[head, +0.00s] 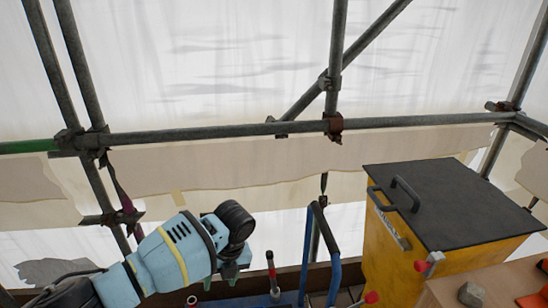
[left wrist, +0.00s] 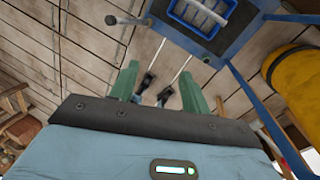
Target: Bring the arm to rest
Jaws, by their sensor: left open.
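My left arm (head: 170,258) is light blue and comes in at the lower left of the head view, bent down at its dark wrist joint. My left gripper (left wrist: 160,86) has green fingers that stand apart in the left wrist view. It points down over the plank floor (left wrist: 85,35). I see no object held between the fingers. Two small dark parts and two thin pale lines show between and beyond them; I cannot tell what they are. In the head view the fingers are mostly hidden behind the wrist. My right gripper is not in view.
A yellow bin (head: 395,262) with a black lid stands at the right. A blue tubular frame (head: 307,250) stands between it and my arm. A blue tray (left wrist: 200,14) lies near the fingers' far side. Scaffold poles (head: 230,134) and white sheeting (head: 220,60) close off the back.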

